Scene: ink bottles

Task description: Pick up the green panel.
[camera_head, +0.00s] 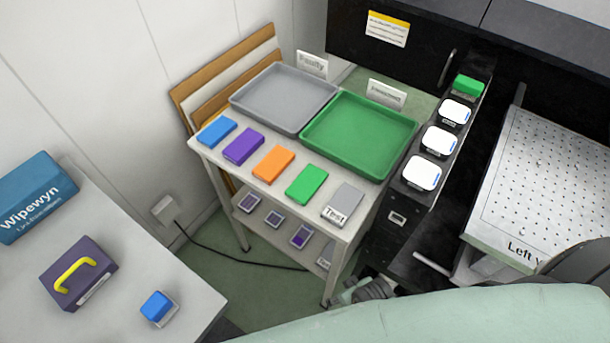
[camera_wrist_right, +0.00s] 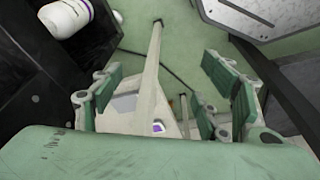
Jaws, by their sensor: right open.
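The green panel (camera_head: 307,184) lies flat on the white table (camera_head: 330,232), between an orange panel (camera_head: 273,165) and a grey panel marked "Test" (camera_head: 343,204). My right gripper (camera_head: 365,290) shows only in part at the lower middle of the head view, below and beyond the table's near right corner, apart from the panel. In the right wrist view my right gripper (camera_wrist_right: 160,98) is open and empty. Its fingers stand wide apart, with a pale table leg and floor seen between them. The green panel is not visible in that view. My left gripper is out of view.
Blue (camera_head: 217,131) and purple (camera_head: 243,146) panels continue the row. Grey (camera_head: 285,97) and green (camera_head: 360,134) trays stand behind. A black cabinet with several white-topped items and a small green block (camera_head: 469,85) is at right. A cable (camera_head: 235,261) crosses the floor.

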